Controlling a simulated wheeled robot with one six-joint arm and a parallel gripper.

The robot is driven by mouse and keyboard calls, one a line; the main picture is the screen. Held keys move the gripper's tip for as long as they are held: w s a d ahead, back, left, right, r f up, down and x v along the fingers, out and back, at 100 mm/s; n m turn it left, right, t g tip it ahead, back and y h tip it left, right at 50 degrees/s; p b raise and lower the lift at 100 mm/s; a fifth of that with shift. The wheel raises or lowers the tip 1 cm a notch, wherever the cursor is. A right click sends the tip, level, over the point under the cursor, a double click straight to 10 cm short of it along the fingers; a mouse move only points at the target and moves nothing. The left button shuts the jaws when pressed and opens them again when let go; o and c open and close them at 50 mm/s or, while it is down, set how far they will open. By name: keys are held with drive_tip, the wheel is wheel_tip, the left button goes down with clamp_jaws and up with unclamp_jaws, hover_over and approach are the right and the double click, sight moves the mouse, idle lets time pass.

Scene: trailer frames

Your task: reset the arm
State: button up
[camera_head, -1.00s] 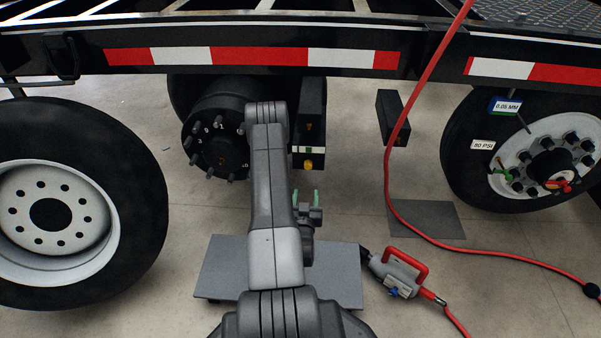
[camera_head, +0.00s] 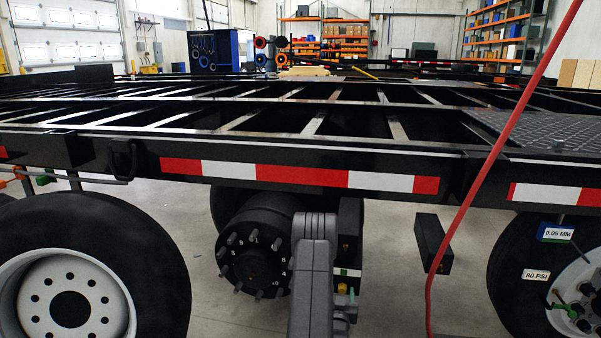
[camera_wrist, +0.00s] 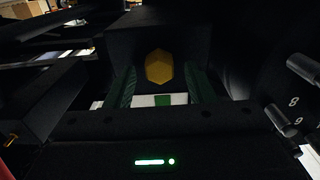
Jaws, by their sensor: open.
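My arm (camera_head: 313,270) rises at the bottom middle of the head view, in front of the trailer and just right of the bare black wheel hub (camera_head: 255,255). My gripper (camera_wrist: 162,80) is open in the wrist view, its two green fingers apart with nothing held between them. Beyond the fingers is a dark box with a yellow hexagonal knob (camera_wrist: 158,67) and a white-and-green label (camera_wrist: 163,100). In the head view the gripper is mostly hidden behind the arm and low in the picture.
The trailer frame's striped side rail (camera_head: 300,175) spans the view above the arm. A wheel (camera_head: 85,275) stands at left, another tire (camera_head: 510,275) at right. A red hose (camera_head: 478,190) hangs right of the arm. A black box (camera_head: 432,243) hangs beside it.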

drive_tip(key=shift+w+d, duration=0.1)
drive_tip(key=shift+w, duration=0.4)
drive_tip(key=shift+s+m, duration=0.1)
drive_tip(key=shift+m, duration=0.2)
